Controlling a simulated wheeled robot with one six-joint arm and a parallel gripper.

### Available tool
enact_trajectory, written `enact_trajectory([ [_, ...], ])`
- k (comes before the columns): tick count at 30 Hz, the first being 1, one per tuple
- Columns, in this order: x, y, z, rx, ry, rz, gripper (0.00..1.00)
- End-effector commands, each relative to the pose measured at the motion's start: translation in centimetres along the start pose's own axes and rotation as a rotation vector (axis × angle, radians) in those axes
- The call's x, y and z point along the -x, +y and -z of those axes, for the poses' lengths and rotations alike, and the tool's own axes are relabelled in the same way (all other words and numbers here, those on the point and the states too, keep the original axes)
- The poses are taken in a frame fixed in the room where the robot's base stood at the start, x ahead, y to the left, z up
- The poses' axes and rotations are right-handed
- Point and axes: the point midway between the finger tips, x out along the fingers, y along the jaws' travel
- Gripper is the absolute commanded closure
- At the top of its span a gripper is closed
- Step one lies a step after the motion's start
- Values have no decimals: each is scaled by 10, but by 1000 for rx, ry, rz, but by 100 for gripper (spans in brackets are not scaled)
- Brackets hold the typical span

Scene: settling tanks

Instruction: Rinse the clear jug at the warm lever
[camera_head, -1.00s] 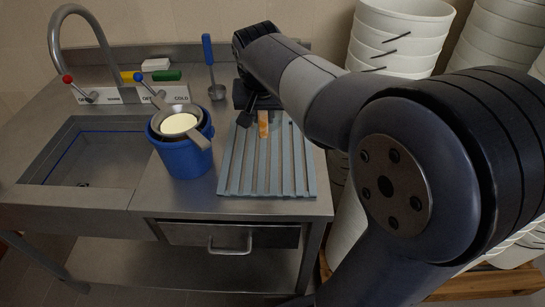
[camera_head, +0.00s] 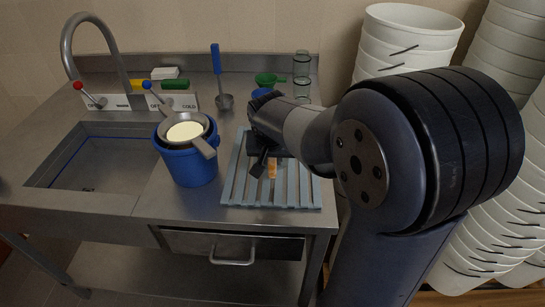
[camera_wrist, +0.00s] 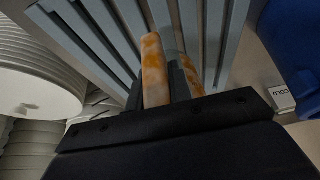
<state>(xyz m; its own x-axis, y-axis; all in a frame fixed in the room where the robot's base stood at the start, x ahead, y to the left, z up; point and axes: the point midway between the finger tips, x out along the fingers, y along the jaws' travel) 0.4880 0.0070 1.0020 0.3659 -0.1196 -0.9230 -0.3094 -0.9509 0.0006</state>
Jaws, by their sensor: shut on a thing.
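Two clear greenish glass vessels, one nearer (camera_head: 302,88) and one behind it (camera_head: 302,62), stand at the back right of the bench; I cannot tell which is the jug. My gripper (camera_head: 271,168) is over the ribbed rack, apart from them. In the wrist view, mottled orange-and-white pieces (camera_wrist: 155,72) show at the jaws. I cannot tell whether they are finger pads or a held thing. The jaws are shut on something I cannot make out.
A blue bucket (camera_head: 190,168) with a grey strainer (camera_head: 207,150) on top stands between the sink (camera_head: 100,170) and the grey-blue rack (camera_head: 236,185). A blue-handled ladle (camera_head: 216,60) and a green funnel (camera_head: 270,79) are behind. Stacked white buckets (camera_head: 410,25) stand at right.

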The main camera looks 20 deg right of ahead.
Motion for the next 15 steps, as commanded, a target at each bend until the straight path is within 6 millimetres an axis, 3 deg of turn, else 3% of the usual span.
enact_trajectory([
  [5, -4, 0, -1, 0, 1, 0, 100],
  [6, -3, 0, -1, 0, 0, 0, 79],
  [13, -2, 0, -1, 0, 0, 0, 60],
  [15, -2, 0, -1, 0, 0, 0, 58],
])
